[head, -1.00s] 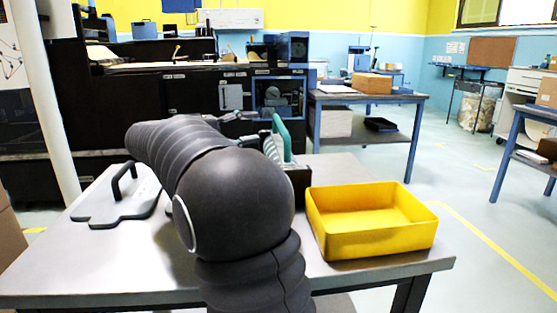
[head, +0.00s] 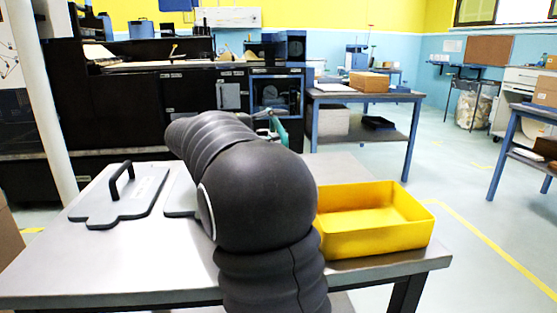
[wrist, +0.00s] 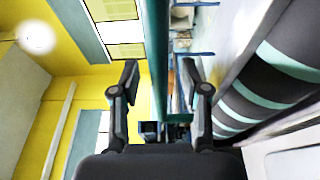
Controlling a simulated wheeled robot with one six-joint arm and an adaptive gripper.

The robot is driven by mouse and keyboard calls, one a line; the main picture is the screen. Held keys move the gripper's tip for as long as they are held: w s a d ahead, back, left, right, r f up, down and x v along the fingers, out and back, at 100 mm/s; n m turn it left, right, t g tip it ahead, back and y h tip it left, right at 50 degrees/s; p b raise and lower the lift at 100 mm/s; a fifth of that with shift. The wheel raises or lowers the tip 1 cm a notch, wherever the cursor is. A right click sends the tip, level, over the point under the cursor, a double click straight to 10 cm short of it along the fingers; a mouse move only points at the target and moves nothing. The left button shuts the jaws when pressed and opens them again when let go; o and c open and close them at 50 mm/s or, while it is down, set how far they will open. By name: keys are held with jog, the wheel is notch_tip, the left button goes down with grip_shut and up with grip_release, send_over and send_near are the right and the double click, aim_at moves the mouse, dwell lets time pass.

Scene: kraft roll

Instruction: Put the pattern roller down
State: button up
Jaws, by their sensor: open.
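The pattern roller shows in the wrist view as a dark cylinder with teal bands (wrist: 262,88) on the right. Its teal handle bar (wrist: 157,50) runs down the middle of that view. My gripper (wrist: 159,75) is open, with one finger on each side of the bar in the picture; I see no clear contact. In the head view only a bit of the teal handle (head: 279,130) shows behind my dark arm, at the far side of the grey table (head: 130,265). My arm hides the roller body, its support and my fingers there.
A yellow tray (head: 375,240) stands at the table's right, partly behind my arm. A flat grey plate with a black handle (head: 120,205) lies at the left, and part of another plate (head: 181,197) shows beside it. Dark machinery (head: 120,110) stands behind the table.

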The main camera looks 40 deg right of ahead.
grip_shut()
jog(key=shift+r, duration=0.1)
jog(key=shift+r, duration=0.1)
